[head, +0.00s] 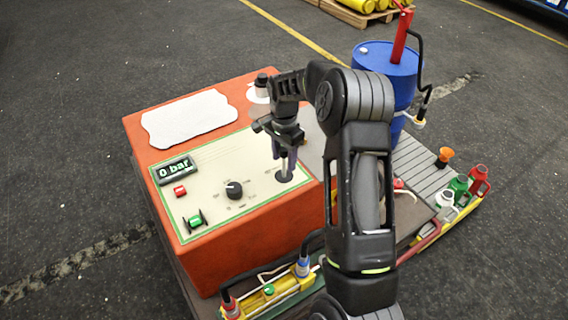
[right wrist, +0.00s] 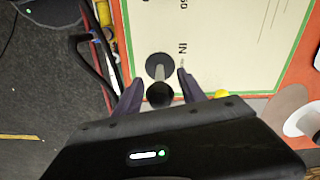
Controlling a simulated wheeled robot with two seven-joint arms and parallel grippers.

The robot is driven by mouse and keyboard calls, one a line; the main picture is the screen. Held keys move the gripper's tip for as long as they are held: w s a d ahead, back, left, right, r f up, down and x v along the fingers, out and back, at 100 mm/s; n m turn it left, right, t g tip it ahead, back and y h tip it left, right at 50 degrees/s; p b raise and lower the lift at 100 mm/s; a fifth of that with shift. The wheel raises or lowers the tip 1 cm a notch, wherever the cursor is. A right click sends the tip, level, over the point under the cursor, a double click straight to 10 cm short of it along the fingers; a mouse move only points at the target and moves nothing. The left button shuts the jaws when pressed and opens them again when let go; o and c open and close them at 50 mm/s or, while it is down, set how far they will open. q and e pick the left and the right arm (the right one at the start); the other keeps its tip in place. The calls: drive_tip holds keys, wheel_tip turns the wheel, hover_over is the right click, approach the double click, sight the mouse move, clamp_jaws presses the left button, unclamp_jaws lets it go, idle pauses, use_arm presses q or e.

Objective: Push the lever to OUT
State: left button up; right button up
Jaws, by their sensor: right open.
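The lever stands on the cream panel (head: 215,190) of the orange box. In the head view its dark round base (head: 284,177) shows below my right gripper (head: 287,160), which hides most of the rest. In the right wrist view the lever has a grey shaft and a black ball knob (right wrist: 160,94). My right gripper (right wrist: 160,80) is open, with one purple-grey finger on each side of the knob and visible gaps. An "IN" label (right wrist: 183,47) is printed beside the base. I see no "OUT" label. My left gripper is not in view.
The panel also holds a "0 bar" display (head: 174,170), a red button (head: 180,191), a green switch (head: 194,221) and a black knob (head: 234,189). A white cloth (head: 189,118) lies on the box top. A blue drum (head: 386,70) stands behind my right arm.

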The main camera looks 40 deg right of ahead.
sight(284, 175)
drive_tip(key=shift+f, duration=1.6)
drive_tip(key=shift+c, duration=0.3)
clamp_jaws()
drive_tip(key=shift+r, duration=0.1)
